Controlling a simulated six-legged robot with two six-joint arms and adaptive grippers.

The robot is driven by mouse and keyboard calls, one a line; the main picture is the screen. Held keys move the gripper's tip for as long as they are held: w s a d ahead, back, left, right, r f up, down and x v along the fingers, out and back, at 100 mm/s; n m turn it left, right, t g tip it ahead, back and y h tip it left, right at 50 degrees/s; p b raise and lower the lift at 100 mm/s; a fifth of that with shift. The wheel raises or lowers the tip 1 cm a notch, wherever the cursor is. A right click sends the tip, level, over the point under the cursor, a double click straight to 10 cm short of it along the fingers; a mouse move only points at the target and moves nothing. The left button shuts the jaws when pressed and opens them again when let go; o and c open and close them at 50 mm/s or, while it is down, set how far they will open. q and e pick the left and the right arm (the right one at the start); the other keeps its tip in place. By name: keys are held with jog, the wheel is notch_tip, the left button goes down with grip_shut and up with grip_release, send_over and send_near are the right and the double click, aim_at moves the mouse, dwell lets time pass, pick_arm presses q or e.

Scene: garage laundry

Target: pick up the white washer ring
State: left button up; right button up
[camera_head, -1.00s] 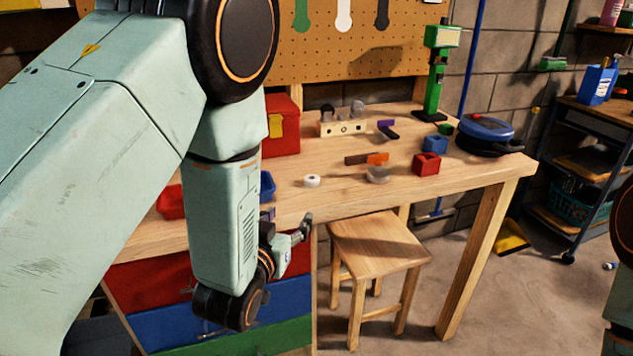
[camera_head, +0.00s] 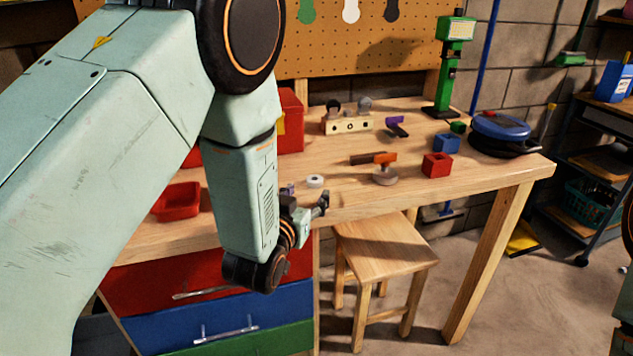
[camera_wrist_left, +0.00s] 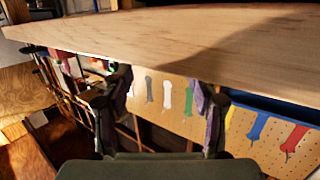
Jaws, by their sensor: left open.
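The white washer ring (camera_head: 315,181) lies flat on the wooden workbench (camera_head: 345,205) near its front edge, left of an orange-and-brown tool. My left gripper (camera_head: 308,198) is at the bench's front edge, just below the ring in the picture, open and empty. The ring and the gripper look apart; the exact gap is hard to judge. In the left wrist view the two dark fingers (camera_wrist_left: 160,98) stand wide apart with nothing between them. The ring cannot be made out there. My right gripper is not in view.
The orange-handled tool (camera_head: 384,166), a red block (camera_head: 437,165) and a wooden block with holes (camera_head: 347,125) are on the bench. A red bin (camera_head: 178,201) sits left, partly behind my arm. A stool (camera_head: 387,245) stands below. Bare wood surrounds the ring.

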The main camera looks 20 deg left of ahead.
aim_at(312, 182)
pick_arm(q)
jog(key=shift+w+a+f, duration=0.15)
jog(key=shift+w+a, duration=0.15)
jog(key=shift+w, duration=0.5)
jog(key=w+b, duration=0.1)
jog(key=w, duration=0.3)
jog(key=shift+w+f, duration=0.2)
jog(key=shift+w+a, duration=0.15)
jog(key=shift+w, duration=0.25)
jog(key=shift+c, duration=0.6)
jog(key=c, duration=0.8)
jog(key=shift+r, duration=0.15)
